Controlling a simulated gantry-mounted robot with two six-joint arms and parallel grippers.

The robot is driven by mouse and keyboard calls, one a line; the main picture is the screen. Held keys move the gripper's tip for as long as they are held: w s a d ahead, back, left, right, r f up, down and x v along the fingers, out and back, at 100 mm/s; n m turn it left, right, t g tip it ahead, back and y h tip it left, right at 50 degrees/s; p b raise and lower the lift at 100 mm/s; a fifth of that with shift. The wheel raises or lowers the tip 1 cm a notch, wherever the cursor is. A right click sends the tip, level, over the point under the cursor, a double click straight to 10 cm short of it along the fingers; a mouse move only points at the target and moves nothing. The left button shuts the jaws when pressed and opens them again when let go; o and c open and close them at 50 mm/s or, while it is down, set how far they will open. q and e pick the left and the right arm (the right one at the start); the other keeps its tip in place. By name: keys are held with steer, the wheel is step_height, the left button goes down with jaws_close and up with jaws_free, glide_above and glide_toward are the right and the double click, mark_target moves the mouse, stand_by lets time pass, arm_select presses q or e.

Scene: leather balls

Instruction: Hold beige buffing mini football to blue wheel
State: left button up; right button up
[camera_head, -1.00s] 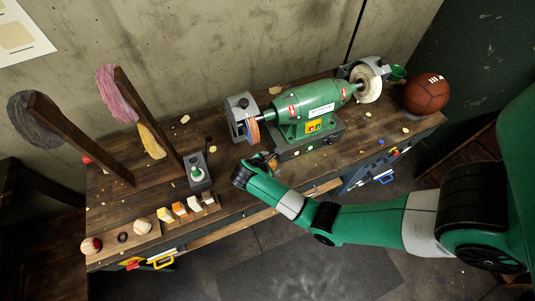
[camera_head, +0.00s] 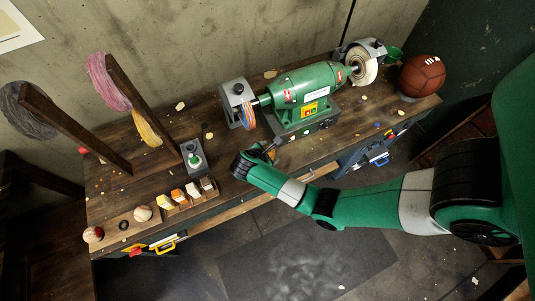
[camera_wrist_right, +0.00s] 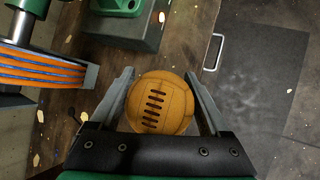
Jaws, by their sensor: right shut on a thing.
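My right gripper (camera_wrist_right: 162,100) is shut on a tan-brown laced mini football (camera_wrist_right: 158,104), which sits between its two fingers with its dark lacing facing the wrist camera. In the head view, my right gripper (camera_head: 269,149) is at the bench's front edge, below the grinder; the ball is mostly hidden there. The buffing wheel (camera_head: 248,115), banded orange and blue, is on the grinder's left end, up and left of the gripper. It also shows at the left of the wrist view (camera_wrist_right: 40,70), with a clear gap to the ball. My left gripper is out of view.
The green grinder (camera_head: 306,90) stands on the wooden bench, with a pale wheel (camera_head: 365,69) at its right end. A brown football (camera_head: 422,76) sits at the bench's right end. A small switch box (camera_head: 194,158) and several coloured bars (camera_head: 186,195) lie left.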

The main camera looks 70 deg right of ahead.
stand_by(0.8)
steer(key=w+a+r+n+t+y, duration=0.1)
steer(key=w+a+r+n+t, duration=0.25)
steer(key=a+r, duration=0.35)
steer(key=w+a+r+n+t, duration=0.2)
steer(key=w+a+r+n, duration=0.25)
steer(key=a, duration=0.35)
steer(key=s+a+r+p, duration=0.2)
steer(key=r+p, duration=0.3)
steer(key=p, duration=0.3)
steer(key=s+a+r+n+p, duration=0.1)
steer(key=s+a+r+p, duration=0.1)
steer(key=r+p, duration=0.4)
steer(key=shift+s+a+r+y+p, duration=0.15)
steer(key=shift+s+r+y+p, duration=0.15)
steer(key=shift+p, duration=0.6)
steer(key=shift+t, duration=0.25)
